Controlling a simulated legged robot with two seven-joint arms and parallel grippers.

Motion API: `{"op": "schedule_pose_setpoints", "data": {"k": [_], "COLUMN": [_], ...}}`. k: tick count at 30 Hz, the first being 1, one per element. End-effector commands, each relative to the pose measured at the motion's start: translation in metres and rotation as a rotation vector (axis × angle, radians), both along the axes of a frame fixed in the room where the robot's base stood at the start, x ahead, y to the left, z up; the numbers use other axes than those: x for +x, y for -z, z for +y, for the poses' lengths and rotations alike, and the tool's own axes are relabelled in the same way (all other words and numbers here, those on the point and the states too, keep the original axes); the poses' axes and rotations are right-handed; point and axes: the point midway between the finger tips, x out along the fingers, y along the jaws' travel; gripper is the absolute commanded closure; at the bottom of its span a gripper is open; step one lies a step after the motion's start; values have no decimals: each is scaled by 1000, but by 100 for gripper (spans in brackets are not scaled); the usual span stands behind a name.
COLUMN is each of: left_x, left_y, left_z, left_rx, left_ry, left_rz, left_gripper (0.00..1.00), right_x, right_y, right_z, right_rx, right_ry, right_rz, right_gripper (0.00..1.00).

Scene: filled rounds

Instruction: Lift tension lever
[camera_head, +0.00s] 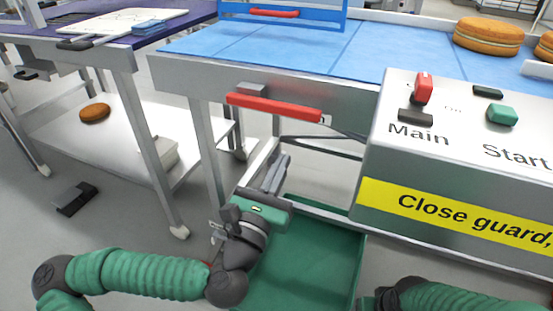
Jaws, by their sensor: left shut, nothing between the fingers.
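A red lever (274,107), which looks like the tension lever, lies nearly level on the front edge of the blue-topped table, sloping slightly down to the right. A grey block sits at its left end. My left gripper (277,169) is below the lever, over the green bin, with its fingers pointing up. It is shut and empty, apart from the lever by a clear gap. Only a part of my right arm shows at the bottom right; its gripper is not visible.
A grey control box (385,165) with Main and Start switches and a yellow label stands right of the lever. A green bin (312,262) lies under the table. A blue guard frame (338,18) with a red handle and round filled biscuits (487,31) are on the blue tabletop (385,45).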

Motion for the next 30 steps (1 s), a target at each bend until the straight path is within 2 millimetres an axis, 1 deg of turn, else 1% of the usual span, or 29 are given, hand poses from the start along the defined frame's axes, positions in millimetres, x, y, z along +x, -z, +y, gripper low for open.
{"op": "schedule_pose_setpoints", "data": {"k": [1,8,9,10,12,15,30], "left_x": [10,56,55,54,54,54,55], "left_y": [3,-11,-27,-32,-41,-48,-51], "left_z": [-4,-19,-19,-19,-18,-18,-18], "left_rx": [1,1,2,2,2,1,-6], "left_ry": [-1,0,1,1,1,1,2], "left_rz": [1,1,-2,-2,-1,1,4], "left_gripper": [100,100,100,100,100,100,100], "right_x": [-1,-2,-2,-2,-1,-1,-2], "right_y": [7,6,-7,-11,-17,-22,-23], "right_z": [0,0,0,0,0,0,0], "right_rx": [0,0,0,0,0,0,0], "right_ry": [0,0,0,0,0,0,0], "right_rz": [4,5,5,5,4,4,5], "right_gripper": [31,31,31,31,31,31,31]}}
